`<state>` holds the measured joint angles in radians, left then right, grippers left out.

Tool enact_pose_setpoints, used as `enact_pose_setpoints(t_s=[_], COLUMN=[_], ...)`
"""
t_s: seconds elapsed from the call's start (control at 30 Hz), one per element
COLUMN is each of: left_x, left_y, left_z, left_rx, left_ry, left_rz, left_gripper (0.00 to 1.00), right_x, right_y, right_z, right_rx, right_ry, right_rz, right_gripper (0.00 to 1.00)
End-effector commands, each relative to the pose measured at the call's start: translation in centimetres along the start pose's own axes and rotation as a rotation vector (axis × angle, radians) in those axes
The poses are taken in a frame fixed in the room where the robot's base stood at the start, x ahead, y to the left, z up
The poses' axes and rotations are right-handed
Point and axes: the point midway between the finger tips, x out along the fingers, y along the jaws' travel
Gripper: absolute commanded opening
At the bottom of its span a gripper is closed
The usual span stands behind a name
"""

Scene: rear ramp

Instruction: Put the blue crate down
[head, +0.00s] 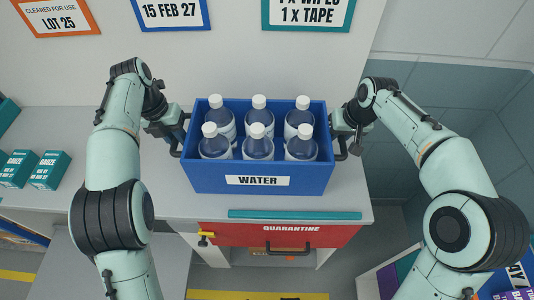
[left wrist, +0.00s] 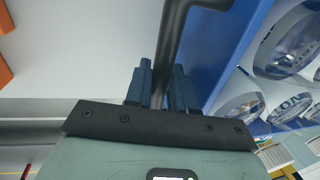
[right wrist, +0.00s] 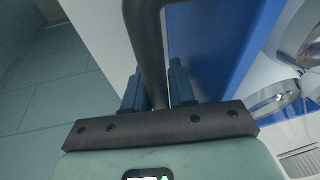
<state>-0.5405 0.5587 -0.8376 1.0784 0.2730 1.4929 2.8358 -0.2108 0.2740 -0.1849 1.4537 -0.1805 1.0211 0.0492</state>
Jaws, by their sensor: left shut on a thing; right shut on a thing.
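The blue crate (head: 210,180) with a "WATER" label is in the middle of the head view, level, over the grey counter (head: 190,205). It holds several capped bottles (head: 258,143) standing upright. I cannot tell whether its underside touches the counter. My left gripper (head: 181,135) is shut on the crate's left handle, a dark bar also seen in the left wrist view (left wrist: 178,30). My right gripper (head: 343,135) is shut on the right handle, which also shows in the right wrist view (right wrist: 145,35). The crate's blue wall shows beside each handle in the wrist views.
A teal strip (head: 295,215) lies along the counter's front edge, above a red "QUARANTINE" drawer (head: 275,237). Teal gauze boxes (head: 50,170) stand at the left. Signs hang on the wall behind. Right of the counter is a gap with an open box (head: 385,280) below.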

Motion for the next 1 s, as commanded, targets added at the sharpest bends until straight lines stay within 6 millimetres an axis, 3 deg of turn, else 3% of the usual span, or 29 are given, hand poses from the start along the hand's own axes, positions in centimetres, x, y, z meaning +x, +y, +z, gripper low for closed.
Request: enact_pose_setpoints(t_s=[0.03,0.07,0.1,0.13,0.83,1.0], left_x=[-0.47,-0.06,-0.07,-0.07,0.28,-0.51], left_y=[0.3,0.41,0.39,0.36,-0.15,-0.15], left_z=[0.11,0.0,0.0,0.01,-0.03,0.03], left_rx=[-0.003,-0.005,-0.005,-0.005,0.003,0.004], left_ry=[-0.014,-0.002,-0.003,-0.002,0.004,0.002], left_rz=[0.004,0.007,0.007,0.006,-0.002,-0.003], left_gripper=[0.0,0.33,0.46,0.49,0.49,0.49], right_x=[-0.48,0.03,0.02,0.01,0.18,0.21], right_y=[0.25,0.39,0.36,0.33,-0.29,-0.36], right_z=[-0.34,0.04,0.03,0.03,0.06,0.07], right_rx=[-0.003,-0.002,-0.001,-0.002,-0.004,-0.005], right_ry=[0.016,-0.002,-0.002,-0.001,-0.001,-0.002], right_rz=[0.003,0.007,0.007,0.006,-0.005,-0.006], right_gripper=[0.0,0.35,0.48,0.5,0.5,0.5])
